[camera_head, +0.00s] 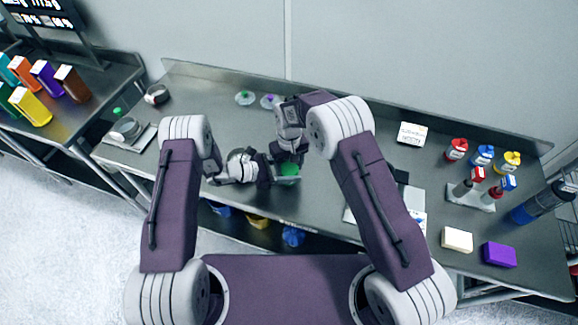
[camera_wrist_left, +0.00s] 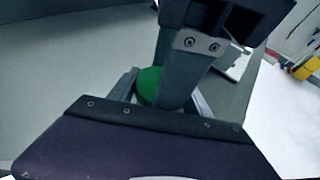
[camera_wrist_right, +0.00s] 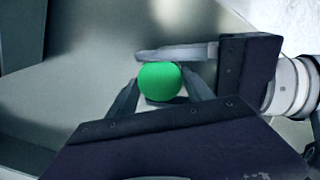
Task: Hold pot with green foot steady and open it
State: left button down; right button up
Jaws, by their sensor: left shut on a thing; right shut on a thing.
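The pot's green part (camera_head: 289,169) shows at the front middle of the bench, between my two grippers; most of the pot is hidden. In the right wrist view it is a round green piece (camera_wrist_right: 160,80) between the fingers, and in the left wrist view it is partly covered (camera_wrist_left: 148,86). My left gripper (camera_head: 284,178) comes from the left and is shut on the pot. My right gripper (camera_head: 290,162) reaches down from above and is shut on the green part. I cannot tell whether the pot's parts are joined or apart.
Two small clear pieces with green (camera_head: 244,97) and purple (camera_head: 269,101) centres lie at the back. A scale (camera_head: 126,133) stands left. Several coloured bottles (camera_head: 482,156), a white block (camera_head: 457,239) and a purple block (camera_head: 499,254) are right. Bare bench lies behind my grippers.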

aim_at(289, 169)
dwell(0.7)
jog(key=o, duration=1.5)
jog(key=shift+o, duration=0.2)
jog(key=shift+r, duration=0.15)
notch_tip(289, 169, up, 4)
jog(key=shift+r, duration=0.15)
notch_tip(289, 169, up, 4)
jog(key=m, duration=0.4)
jog(key=shift+f, duration=0.25)
jog(key=shift+c, duration=0.3)
notch_tip(289, 169, down, 8)
jog(key=shift+f, duration=0.1)
jog(key=c, duration=1.5)
jog(key=n, duration=0.4)
